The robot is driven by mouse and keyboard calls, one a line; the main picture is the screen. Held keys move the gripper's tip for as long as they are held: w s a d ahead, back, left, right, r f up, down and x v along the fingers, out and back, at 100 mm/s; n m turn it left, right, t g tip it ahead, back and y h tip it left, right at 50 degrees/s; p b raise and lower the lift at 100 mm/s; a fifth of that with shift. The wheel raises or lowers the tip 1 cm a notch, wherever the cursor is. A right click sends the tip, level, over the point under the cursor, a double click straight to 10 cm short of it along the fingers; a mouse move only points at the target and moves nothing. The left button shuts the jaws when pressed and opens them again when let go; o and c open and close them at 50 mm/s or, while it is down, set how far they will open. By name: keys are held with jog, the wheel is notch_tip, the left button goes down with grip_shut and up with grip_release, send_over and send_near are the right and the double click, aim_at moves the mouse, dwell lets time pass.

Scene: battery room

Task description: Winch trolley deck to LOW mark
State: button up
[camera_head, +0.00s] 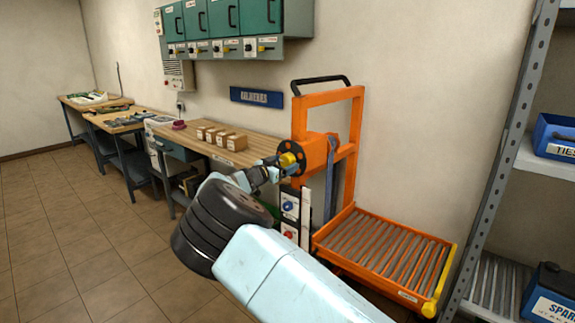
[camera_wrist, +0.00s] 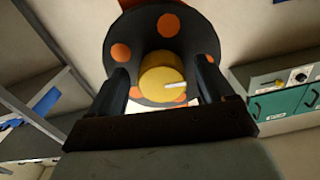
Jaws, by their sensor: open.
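The orange trolley (camera_head: 357,125) stands against the wall, with its roller deck (camera_head: 383,252) low at its front. A dark winch disc with orange spots (camera_wrist: 122,52) and a yellow knob (camera_head: 289,160) sits on the trolley's upright. My gripper (camera_head: 275,170) is at the winch. In the wrist view my gripper (camera_wrist: 162,88) is open, with one finger on each side of the yellow knob (camera_wrist: 158,78); I cannot tell whether they touch it. A blue strap (camera_head: 331,170) hangs down by the mast. I cannot read a LOW mark.
A workbench (camera_head: 240,155) with several small boxes (camera_head: 220,137) stands left of the trolley. A grey shelf rack (camera_head: 500,150) with blue bins stands close on the right. Green cabinets (camera_head: 225,18) hang on the wall above. The tiled floor at left is clear.

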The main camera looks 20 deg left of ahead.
jog(key=shift+w+d, duration=0.15)
jog(key=shift+w, duration=0.35)
jog(key=shift+c, duration=0.4)
